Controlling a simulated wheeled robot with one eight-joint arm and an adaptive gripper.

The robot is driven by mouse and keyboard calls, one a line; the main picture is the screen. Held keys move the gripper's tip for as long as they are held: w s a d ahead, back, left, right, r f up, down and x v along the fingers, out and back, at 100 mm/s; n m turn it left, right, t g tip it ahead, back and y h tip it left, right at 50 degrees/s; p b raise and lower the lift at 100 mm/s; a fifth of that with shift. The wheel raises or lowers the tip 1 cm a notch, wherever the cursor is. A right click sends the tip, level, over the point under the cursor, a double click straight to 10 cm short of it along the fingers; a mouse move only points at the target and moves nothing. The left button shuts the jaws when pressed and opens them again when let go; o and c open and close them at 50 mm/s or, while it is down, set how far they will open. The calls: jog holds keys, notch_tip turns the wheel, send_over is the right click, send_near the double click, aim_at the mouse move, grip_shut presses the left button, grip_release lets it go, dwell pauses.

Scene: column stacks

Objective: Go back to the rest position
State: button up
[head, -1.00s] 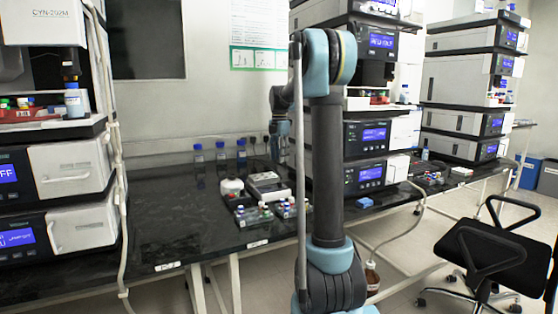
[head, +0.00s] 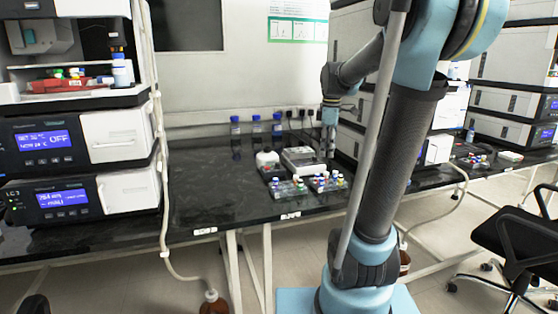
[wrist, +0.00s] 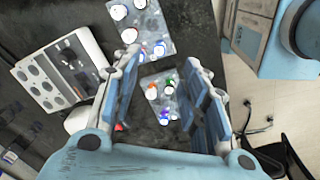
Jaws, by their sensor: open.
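My gripper (wrist: 158,90) is open in the wrist view, its two blue-padded fingers spread apart with nothing between them. Below it on the bench is a small rack of colour-capped vials (wrist: 150,88), apart from the fingers. In the head view my gripper (head: 330,152) points down above the bench, near the small instrument; its fingertips are too small to make out there.
The black bench (head: 205,195) has free room at left. Vial racks (head: 288,189) sit near its front edge beside a grey-white instrument (head: 302,160). Blue-capped bottles (head: 256,125) stand at the wall. Instrument stacks (head: 85,165) flank the bench. A black chair (head: 510,235) is at right.

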jog(key=s+f+m, duration=0.7)
jog(key=s+f, duration=0.2)
jog(key=s, duration=0.3)
jog(key=s+d+f+m+t, duration=0.1)
jog(key=s+f+m, duration=0.6)
jog(key=s, duration=0.5)
notch_tip(320, 180, down, 2)
jog(key=shift+s+f+m, duration=0.1)
jog(key=shift+s+m, duration=0.2)
jog(key=shift+d, duration=0.1)
jog(key=shift+w+f, duration=0.15)
jog(key=shift+w, duration=0.35)
